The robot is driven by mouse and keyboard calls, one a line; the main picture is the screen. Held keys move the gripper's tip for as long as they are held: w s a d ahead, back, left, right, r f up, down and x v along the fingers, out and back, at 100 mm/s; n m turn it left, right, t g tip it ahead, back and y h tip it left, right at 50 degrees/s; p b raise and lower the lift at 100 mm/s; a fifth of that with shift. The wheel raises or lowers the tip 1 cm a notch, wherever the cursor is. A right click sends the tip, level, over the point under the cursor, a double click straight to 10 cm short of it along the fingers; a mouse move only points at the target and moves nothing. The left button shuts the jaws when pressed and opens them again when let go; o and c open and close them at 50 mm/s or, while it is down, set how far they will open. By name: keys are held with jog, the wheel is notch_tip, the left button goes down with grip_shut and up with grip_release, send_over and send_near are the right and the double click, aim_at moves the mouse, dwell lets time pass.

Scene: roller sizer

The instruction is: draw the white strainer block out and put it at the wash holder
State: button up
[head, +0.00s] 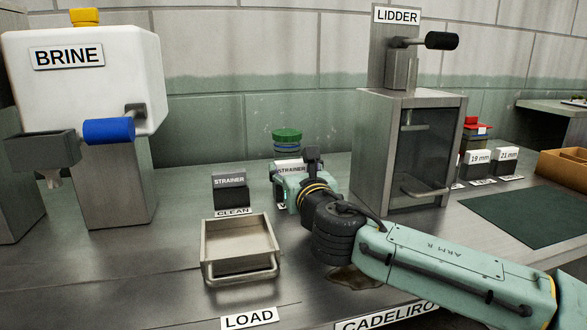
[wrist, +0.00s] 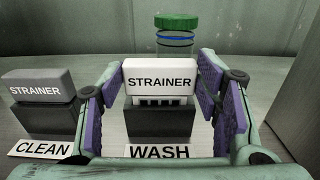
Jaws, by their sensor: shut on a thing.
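The white strainer block (wrist: 160,80) is between the fingers of my gripper (wrist: 160,95) in the wrist view, and the gripper is shut on it. Its teeth show below the white body, at the top of the dark wash holder (wrist: 158,122), behind the WASH label. I cannot tell how deep the teeth are in the holder. In the head view, my gripper (head: 293,186) largely hides the holder, and the top of the white block (head: 290,168) shows. A grey strainer block (head: 230,180) sits in the clean holder (head: 228,198) to the left.
A jar with a green lid (head: 287,138) stands close behind the wash holder. The lidder machine (head: 411,150) is to the right. A metal tray (head: 240,245) with a handle stands in front at LOAD. The brine tank (head: 80,75) is at the left.

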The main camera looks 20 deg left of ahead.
jog(key=shift+f+b, duration=0.3)
jog(key=shift+f, duration=0.15)
jog(key=o, duration=1.3)
jog(key=shift+o, duration=0.2)
jog(key=v, duration=1.2)
